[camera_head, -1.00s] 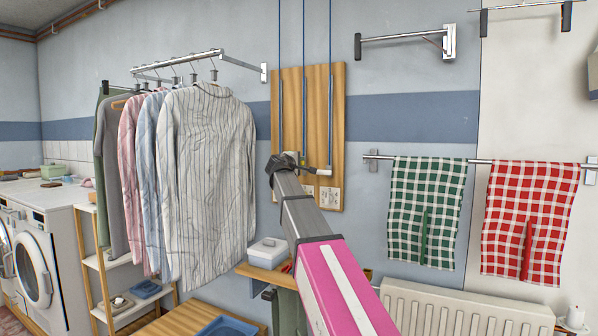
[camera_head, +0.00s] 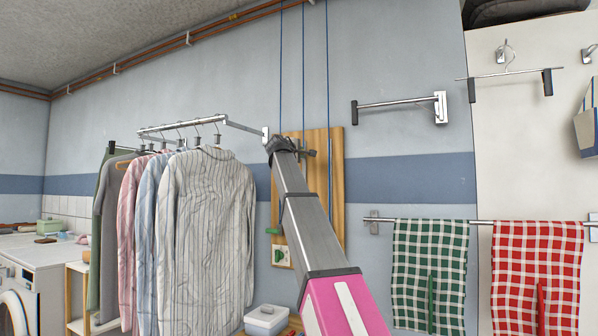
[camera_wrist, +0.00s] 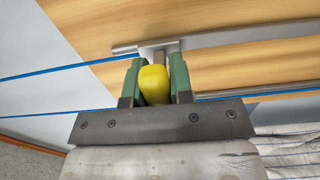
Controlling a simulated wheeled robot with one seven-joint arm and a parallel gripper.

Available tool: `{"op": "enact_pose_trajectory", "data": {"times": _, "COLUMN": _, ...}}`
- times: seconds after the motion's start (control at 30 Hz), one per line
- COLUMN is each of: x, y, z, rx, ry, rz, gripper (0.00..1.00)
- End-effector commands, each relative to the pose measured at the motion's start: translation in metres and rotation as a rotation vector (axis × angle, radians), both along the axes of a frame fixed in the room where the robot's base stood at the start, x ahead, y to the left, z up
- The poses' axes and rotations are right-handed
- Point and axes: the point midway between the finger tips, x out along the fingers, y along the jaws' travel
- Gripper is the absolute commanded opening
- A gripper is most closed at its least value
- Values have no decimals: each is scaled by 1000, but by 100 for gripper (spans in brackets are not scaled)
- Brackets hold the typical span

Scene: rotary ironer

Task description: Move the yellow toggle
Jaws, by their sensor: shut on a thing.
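The yellow toggle (camera_wrist: 154,84) sits between the two green fingers of my gripper (camera_wrist: 155,80) in the wrist view. My gripper is shut on it, in front of a metal rail (camera_wrist: 215,38) on the wooden board. In the head view, my gripper (camera_head: 292,147) is at the upper part of the wooden board (camera_head: 337,170); the yellow toggle cannot be made out there. A green toggle (camera_head: 273,231) shows lower down at the board's left side. My arm hides much of the board's middle.
Blue cords (camera_head: 303,70) run up from the board. Striped shirts (camera_head: 205,220) hang on a rail close to the left. A wall-mounted bar (camera_head: 400,103) is at the upper right. Checked towels (camera_head: 430,270) hang below it. A white box (camera_head: 266,320) stands below the board.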

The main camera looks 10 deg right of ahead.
Motion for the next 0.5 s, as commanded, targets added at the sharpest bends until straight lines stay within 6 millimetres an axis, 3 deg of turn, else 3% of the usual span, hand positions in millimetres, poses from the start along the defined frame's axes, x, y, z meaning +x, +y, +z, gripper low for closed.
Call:
{"op": "enact_pose_trajectory", "data": {"times": 0.13, "x": 1, "y": 1, "z": 16, "rx": -1, "ry": 0, "rz": 2, "gripper": 0}}
{"op": "enact_pose_trajectory", "data": {"times": 0.5, "x": 1, "y": 1, "z": 24, "rx": -2, "ry": -3, "rz": 2, "gripper": 0}}
